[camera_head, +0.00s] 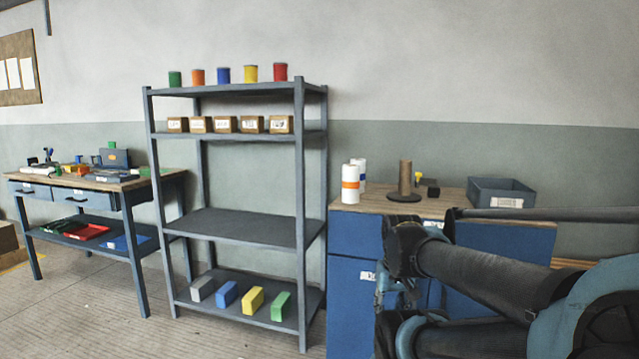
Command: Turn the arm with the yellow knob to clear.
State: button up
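A small yellow piece (418,176) stands beside a dark block (432,188) on top of the blue cabinet (351,234) at the right. It may be the yellow knob, but it is too small to tell, and I cannot make out an arm that carries it. My own arm's dark links cross the lower right, in front of the cabinet. My gripper cannot be made out among them.
On the cabinet stand white rolls (350,189), a brown spool (404,180) and a grey bin (500,194). A grey shelf rack (245,227) holds coloured cans, boxes and blocks. A cluttered workbench (150,180) stands left. Floor shows before the rack.

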aim_at(418, 181)
jog(key=u, duration=1.55)
jog(key=k, duration=1.2)
jog(key=z, duration=1.15)
jog(key=i, duration=1)
